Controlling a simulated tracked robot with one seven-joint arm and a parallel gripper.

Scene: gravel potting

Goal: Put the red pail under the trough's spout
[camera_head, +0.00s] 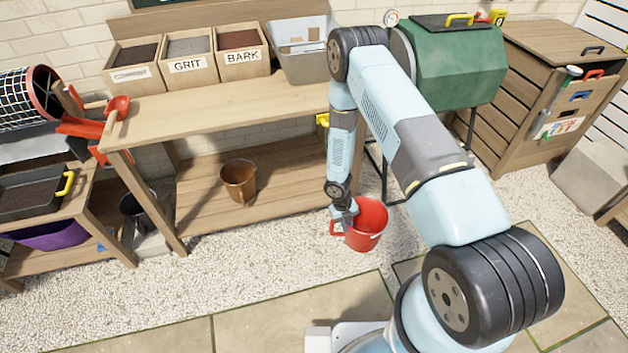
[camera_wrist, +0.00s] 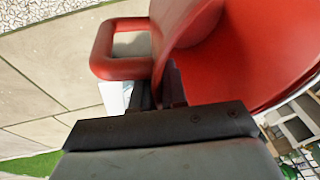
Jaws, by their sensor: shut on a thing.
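The red pail (camera_head: 368,226) hangs upright from my gripper (camera_head: 344,214), in front of the potting bench and above the gravel. My gripper is shut on the pail's handle side; in the wrist view the fingers (camera_wrist: 160,92) close at the base of the handle loop, against the pail wall (camera_wrist: 240,50). The pail looks empty in the head view, though its bottom is partly hidden.
A low table (camera_head: 80,215) with a black tray is at left. A green drum (camera_head: 460,65) stands behind my arm. Front gravel is clear.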

